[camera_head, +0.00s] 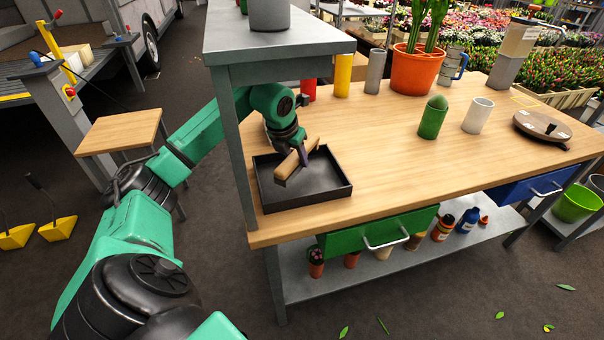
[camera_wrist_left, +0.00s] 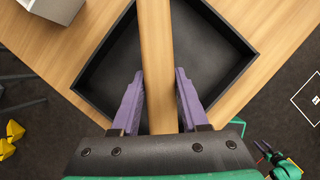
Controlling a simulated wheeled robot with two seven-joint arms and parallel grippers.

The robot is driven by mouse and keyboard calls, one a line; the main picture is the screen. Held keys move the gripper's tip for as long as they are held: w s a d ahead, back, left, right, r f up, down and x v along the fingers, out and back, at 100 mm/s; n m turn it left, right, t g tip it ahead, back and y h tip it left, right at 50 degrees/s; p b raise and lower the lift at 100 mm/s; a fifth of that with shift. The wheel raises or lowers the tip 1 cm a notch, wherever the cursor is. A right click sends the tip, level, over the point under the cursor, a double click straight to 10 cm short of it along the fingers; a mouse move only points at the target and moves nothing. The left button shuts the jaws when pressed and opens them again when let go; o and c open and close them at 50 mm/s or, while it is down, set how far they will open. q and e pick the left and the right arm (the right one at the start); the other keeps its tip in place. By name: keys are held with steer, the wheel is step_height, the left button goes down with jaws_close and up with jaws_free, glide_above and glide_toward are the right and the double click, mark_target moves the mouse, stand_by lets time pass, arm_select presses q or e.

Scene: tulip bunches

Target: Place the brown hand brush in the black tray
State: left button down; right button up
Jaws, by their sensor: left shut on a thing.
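The brown hand brush (camera_head: 292,165) is held over the black tray (camera_head: 321,195), which lies on the left end of the wooden workbench. My left gripper (camera_head: 303,156) is shut on the brush. In the left wrist view the brush (camera_wrist_left: 157,60) runs between the two purple fingers of my left gripper (camera_wrist_left: 159,88), with the tray (camera_wrist_left: 228,38) below it. I cannot tell how high the brush is above the tray floor. My right gripper is not in view.
A grey shelf post (camera_head: 233,150) stands just left of the tray. The bench middle (camera_head: 385,145) is clear. A green drawer (camera_head: 378,232) sits below.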

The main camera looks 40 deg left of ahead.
mark_target(292, 159)
arm_select(q)
step_height(292, 159, down, 5)
steer(key=shift+w+f, duration=0.1)
steer(key=shift+w, duration=0.05)
steer(key=shift+c, duration=2.1)
jaws_free()
steer(key=v, duration=0.7)
steer(key=shift+r+b, duration=0.35)
